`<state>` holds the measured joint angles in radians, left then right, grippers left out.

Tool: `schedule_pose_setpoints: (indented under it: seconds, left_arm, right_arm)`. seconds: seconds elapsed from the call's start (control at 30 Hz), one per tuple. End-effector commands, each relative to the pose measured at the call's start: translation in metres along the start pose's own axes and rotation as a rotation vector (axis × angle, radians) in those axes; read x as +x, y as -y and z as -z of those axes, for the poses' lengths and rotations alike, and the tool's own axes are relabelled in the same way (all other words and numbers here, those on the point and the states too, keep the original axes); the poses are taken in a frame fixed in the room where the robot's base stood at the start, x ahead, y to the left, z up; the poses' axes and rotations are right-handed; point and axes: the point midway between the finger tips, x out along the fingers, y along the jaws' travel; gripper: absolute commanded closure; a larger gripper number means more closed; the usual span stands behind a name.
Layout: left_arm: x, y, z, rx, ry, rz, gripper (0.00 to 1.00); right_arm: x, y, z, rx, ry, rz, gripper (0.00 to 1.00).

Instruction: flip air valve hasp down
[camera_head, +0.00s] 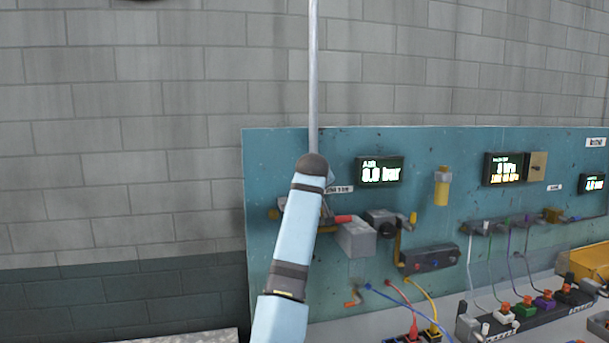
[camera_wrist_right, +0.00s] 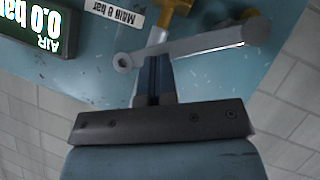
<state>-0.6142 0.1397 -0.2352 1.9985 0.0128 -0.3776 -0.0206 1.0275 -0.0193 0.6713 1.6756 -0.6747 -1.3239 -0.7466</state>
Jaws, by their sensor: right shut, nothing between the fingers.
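In the right wrist view, a grey metal bar, seemingly the air valve hasp (camera_wrist_right: 195,43), lies across the top middle, with a round end at left. A brass-coloured valve part (camera_wrist_right: 165,22) shows behind it. My right gripper (camera_wrist_right: 155,62) is shut, its fingertips right at the bar; the view does not settle whether they touch it. Nothing shows between the fingers. In the head view my right arm covers most of the gripper and valve; a brass end (camera_head: 273,214) shows left of the arm and a red-orange piece (camera_head: 343,218) right of it. My left gripper is not in view.
The teal panel (camera_head: 262,160) carries an air display (camera_head: 380,171) reading 0.0 bar. A grey box (camera_head: 356,239) sticks out right of my arm. A yellow cylinder (camera_head: 442,187) and coloured cables (camera_head: 430,302) are further right. The brick wall left of the panel is clear.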

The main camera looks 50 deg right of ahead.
Motion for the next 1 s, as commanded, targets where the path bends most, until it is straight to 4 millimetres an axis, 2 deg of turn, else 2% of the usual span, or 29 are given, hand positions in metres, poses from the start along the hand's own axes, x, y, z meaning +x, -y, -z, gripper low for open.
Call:
schedule_pose_setpoints:
  seconds: [0.13, 0.5, 1.0]
  left_arm:
    - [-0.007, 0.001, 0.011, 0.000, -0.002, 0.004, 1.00]
    - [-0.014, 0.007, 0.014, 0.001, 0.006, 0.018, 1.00]
    - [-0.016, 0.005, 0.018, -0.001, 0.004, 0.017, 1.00]
  right_arm:
    - [0.006, -0.006, -0.009, 0.115, 0.000, 0.075, 1.00]
    - [0.021, -0.006, -0.031, 0.345, -0.001, 0.229, 1.00]
    - [0.028, -0.002, -0.042, 0.455, -0.001, 0.305, 1.00]
